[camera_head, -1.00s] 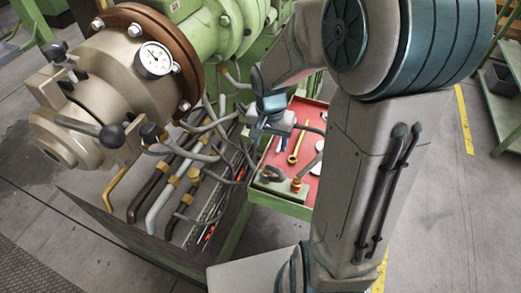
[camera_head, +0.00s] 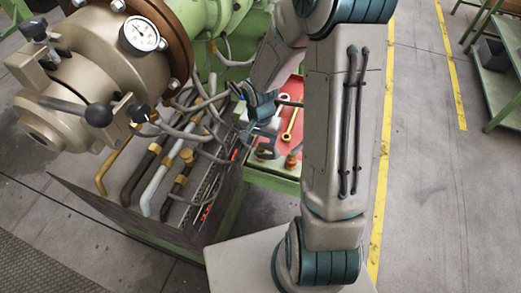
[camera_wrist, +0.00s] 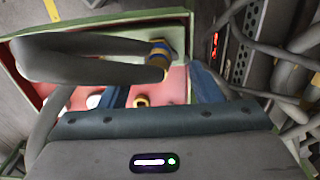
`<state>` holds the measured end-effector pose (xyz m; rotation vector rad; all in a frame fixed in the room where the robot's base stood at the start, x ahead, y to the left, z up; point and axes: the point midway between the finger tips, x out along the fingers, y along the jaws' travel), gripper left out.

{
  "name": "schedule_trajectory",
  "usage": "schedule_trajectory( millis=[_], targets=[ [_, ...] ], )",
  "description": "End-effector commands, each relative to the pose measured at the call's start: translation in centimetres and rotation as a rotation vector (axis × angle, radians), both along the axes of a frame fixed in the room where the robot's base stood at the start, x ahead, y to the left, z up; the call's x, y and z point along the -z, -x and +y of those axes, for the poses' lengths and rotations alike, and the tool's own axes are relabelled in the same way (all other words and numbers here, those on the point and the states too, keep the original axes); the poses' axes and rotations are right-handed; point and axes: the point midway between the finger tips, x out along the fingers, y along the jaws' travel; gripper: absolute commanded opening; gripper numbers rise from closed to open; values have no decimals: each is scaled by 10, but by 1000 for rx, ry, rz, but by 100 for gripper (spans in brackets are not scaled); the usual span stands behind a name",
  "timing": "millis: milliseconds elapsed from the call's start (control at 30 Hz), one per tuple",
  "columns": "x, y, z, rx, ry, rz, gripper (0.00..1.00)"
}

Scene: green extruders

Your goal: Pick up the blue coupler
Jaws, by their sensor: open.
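In the head view, my gripper (camera_head: 262,112) hangs over the left side of the red-floored tray. I cannot clearly pick out the blue band there.
The green-rimmed tray (camera_head: 270,182) holds a yellow wrench (camera_head: 289,126) and a copper-coloured fitting (camera_head: 291,160). Left of it, several hoses and pipes (camera_head: 165,180) run from the extruder (camera_head: 100,65). They come close to my gripper. Open floor lies to the right.

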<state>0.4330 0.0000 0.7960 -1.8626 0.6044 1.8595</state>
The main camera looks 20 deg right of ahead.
Motion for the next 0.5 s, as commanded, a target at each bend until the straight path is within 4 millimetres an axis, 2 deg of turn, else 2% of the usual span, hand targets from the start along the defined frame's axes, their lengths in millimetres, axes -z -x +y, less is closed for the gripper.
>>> schedule_trajectory(
  millis=[233,500],
  targets=[
    [35,2,-2,0,-1,4,58],
    [43,1,-2,0,-1,1,58]
  ],
)
